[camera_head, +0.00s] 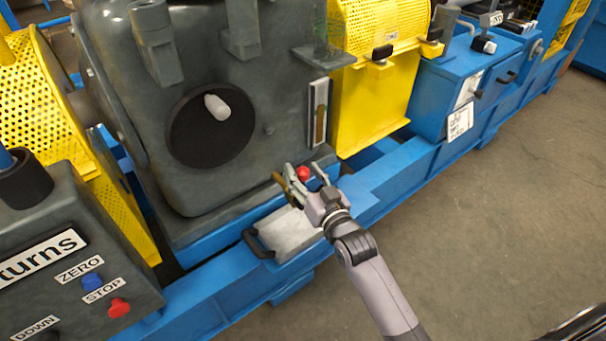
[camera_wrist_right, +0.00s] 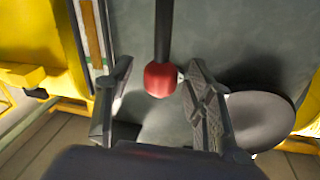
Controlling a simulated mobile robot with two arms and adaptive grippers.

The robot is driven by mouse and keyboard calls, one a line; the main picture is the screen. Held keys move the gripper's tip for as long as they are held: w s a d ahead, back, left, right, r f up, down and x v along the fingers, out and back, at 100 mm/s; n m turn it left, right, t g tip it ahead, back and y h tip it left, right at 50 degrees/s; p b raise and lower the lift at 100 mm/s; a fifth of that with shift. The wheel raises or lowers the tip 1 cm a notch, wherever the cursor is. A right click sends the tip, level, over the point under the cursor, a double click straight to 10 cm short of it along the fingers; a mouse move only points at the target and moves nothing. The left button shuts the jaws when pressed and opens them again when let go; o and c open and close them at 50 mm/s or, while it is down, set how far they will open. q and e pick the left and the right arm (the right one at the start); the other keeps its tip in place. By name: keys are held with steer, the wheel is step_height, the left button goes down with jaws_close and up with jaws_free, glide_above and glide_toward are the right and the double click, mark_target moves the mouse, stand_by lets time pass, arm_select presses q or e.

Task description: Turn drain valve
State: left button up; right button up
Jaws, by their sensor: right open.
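The drain valve shows a red end (camera_head: 303,173) low on the front of the dark grey housing. In the right wrist view the red end (camera_wrist_right: 160,79) sits on a straight black bar. My right gripper (camera_head: 306,183) is at the valve, with its fingers around the red end. In the right wrist view the fingers of the right gripper (camera_wrist_right: 160,92) are spread on both sides of the red end, with visible gaps. Part of the valve is hidden behind the gripper in the head view. My left gripper is not in view.
A grey tray (camera_head: 287,233) with a black handle sits below the valve on the blue frame (camera_head: 205,308). The grey housing (camera_head: 215,70) rises behind, with a gauge strip (camera_head: 319,112). Yellow guards (camera_head: 372,105) flank it. A control box (camera_head: 60,245) stands at left. Floor (camera_head: 500,220) is open at right.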

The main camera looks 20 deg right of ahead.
steer(key=shift+w, duration=0.3)
steer(key=shift+c, duration=0.4)
jaws_close()
stand_by(0.4)
